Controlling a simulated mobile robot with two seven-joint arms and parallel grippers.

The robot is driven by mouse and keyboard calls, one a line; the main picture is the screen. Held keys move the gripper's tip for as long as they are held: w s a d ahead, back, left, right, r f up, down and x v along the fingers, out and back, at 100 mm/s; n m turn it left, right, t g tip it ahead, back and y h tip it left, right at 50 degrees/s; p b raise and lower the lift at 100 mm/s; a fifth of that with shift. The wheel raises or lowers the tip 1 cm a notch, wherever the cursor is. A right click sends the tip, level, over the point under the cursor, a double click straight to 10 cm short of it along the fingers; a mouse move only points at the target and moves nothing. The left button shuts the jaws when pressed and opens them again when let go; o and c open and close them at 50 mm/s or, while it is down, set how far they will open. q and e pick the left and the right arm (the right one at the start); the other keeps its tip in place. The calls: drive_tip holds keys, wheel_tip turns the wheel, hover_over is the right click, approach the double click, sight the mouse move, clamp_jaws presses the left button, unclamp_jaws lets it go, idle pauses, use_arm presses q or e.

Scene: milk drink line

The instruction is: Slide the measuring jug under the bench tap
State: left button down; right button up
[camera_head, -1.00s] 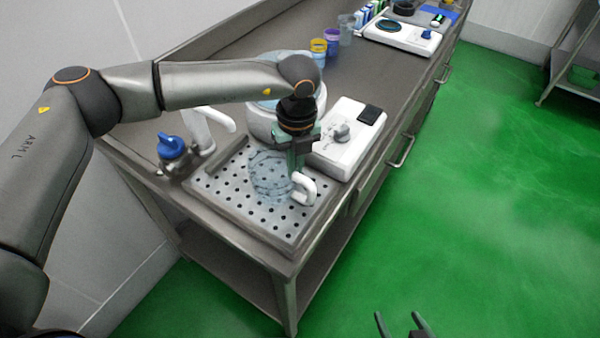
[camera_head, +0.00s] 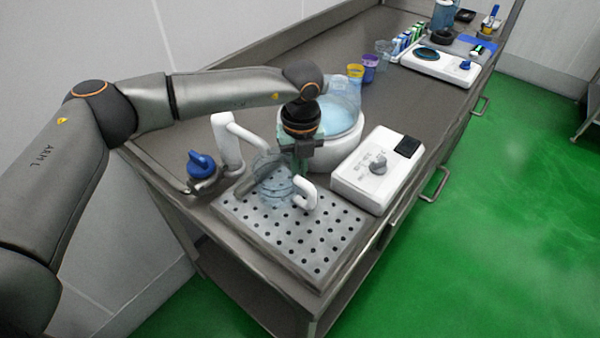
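The clear measuring jug (camera_head: 273,176) stands upright on the back part of the perforated drip tray (camera_head: 300,242), its white handle (camera_head: 309,194) toward the right. The white bench tap (camera_head: 227,142) stands at the tray's back left corner. Its spout reaches right, and its end overlaps the jug's rim in the picture. A blue tap knob (camera_head: 201,164) is beside it. My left gripper (camera_head: 301,160) points down right at the jug, between its rim and handle. Its fingertips are largely hidden, so I cannot tell whether they are closed on the jug. My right gripper is out of view.
A white pot with bluish liquid (camera_head: 333,150) stands just behind the gripper. A white control box with a knob (camera_head: 378,170) is right of the tray. Yellow and purple cups (camera_head: 369,68) and a hotplate (camera_head: 440,64) are farther back. The tray's front is clear.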

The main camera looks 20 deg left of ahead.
use_arm(q)
drive_tip(key=shift+a, duration=0.1)
drive_tip(key=c, duration=1)
unclamp_jaws()
drive_tip(key=shift+r, duration=0.1)
wheel_tip(320, 180, up, 12)
drive_tip(key=b, duration=0.1)
drive_tip(key=shift+w+d+r, duration=0.15)
drive_tip(key=shift+d, duration=0.05)
